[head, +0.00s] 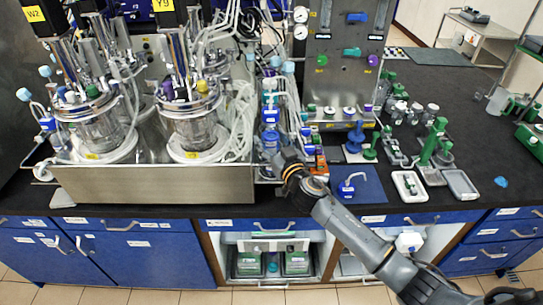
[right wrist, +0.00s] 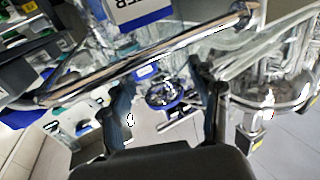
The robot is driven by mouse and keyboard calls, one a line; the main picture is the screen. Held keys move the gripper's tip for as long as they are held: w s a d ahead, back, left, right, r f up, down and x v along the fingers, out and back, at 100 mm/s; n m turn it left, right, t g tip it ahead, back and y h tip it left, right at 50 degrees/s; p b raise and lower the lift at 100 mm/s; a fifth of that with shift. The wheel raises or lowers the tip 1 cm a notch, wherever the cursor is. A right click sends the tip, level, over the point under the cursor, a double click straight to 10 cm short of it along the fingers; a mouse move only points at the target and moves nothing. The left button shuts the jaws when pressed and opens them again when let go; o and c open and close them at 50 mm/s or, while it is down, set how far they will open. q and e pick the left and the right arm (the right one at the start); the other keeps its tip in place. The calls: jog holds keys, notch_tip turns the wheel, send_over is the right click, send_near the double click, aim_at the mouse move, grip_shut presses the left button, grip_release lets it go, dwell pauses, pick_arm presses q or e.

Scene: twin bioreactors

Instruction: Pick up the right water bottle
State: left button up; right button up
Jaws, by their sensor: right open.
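A clear bottle with a blue-and-white label (head: 270,116) stands in the narrow gap between the bioreactor bench and the grey panel. A blue-banded bottle part (head: 270,139) shows just in front of it. My right gripper (head: 278,158) is right in front of these, its fingers partly hidden by my own wrist. In the right wrist view my right gripper (right wrist: 166,84) is open, with a round blue ring-like thing (right wrist: 165,94) seen between the fingers. A blue-and-white label with upside-down letters (right wrist: 130,12) is at the top. I cannot tell which bottle it belongs to. My left gripper is not in view.
A shiny metal bar (right wrist: 150,55) crosses the right wrist view above the fingers. Two glass bioreactors (head: 193,115) stand left on a steel bench (head: 150,185). A grey panel (head: 345,65) rises behind. A blue mat (head: 368,190) with a small flask lies right of my gripper.

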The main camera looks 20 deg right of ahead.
grip_shut()
